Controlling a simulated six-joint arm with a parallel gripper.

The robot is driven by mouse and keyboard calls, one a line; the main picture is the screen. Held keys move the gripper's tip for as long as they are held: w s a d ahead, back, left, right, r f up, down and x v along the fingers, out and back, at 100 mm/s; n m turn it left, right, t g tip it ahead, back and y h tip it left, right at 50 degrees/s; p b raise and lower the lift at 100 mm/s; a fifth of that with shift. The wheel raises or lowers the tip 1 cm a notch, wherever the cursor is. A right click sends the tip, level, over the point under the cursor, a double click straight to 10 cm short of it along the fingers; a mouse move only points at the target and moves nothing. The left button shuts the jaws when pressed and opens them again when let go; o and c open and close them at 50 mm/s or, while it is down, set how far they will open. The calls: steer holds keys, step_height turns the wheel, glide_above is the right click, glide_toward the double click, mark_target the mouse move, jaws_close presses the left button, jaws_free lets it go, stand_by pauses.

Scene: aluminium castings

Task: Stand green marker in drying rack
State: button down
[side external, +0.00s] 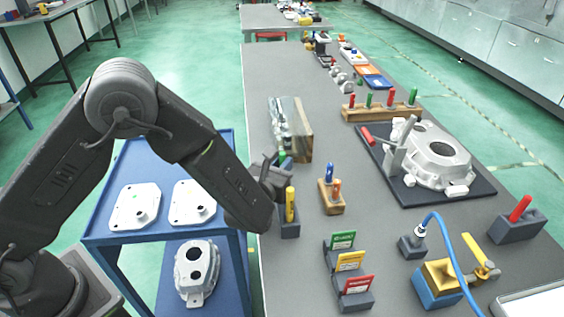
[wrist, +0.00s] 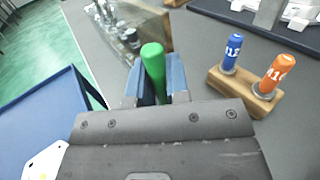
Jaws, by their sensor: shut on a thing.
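My gripper (side external: 274,168) is shut on a green marker (wrist: 153,66). In the wrist view the marker stands up between the two blue-grey fingers, its rounded green end showing above them. In the side view only a small green part (side external: 286,162) shows beside the fingers. The gripper is just behind a dark block (side external: 289,230) with an upright yellow marker (side external: 290,204). The marker's lower end is hidden, so I cannot tell whether it touches anything. A long wooden rack (side external: 365,115) at the back holds upright red and green pieces; I cannot tell which holder is the drying rack.
A wooden block (side external: 325,203) with blue and orange pieces stands right of my gripper. A clear-faced wooden box (side external: 304,140) is behind it. Card holders (side external: 355,300), a casting (side external: 440,160) on a dark mat and a blue-hosed fixture (side external: 437,284) lie right. A blue cart (side external: 100,238) stands left.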

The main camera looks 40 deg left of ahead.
steer(key=shift+f, duration=0.2)
steer(key=c, duration=1)
jaws_free()
steer(key=s, duration=0.4)
steer(key=s+d, duration=0.1)
steer(key=s, duration=0.4)
steer(key=s+d, duration=0.1)
steer(key=s, duration=0.3)
steer(key=shift+s+d, duration=0.1)
steer(key=shift+s, duration=0.2)
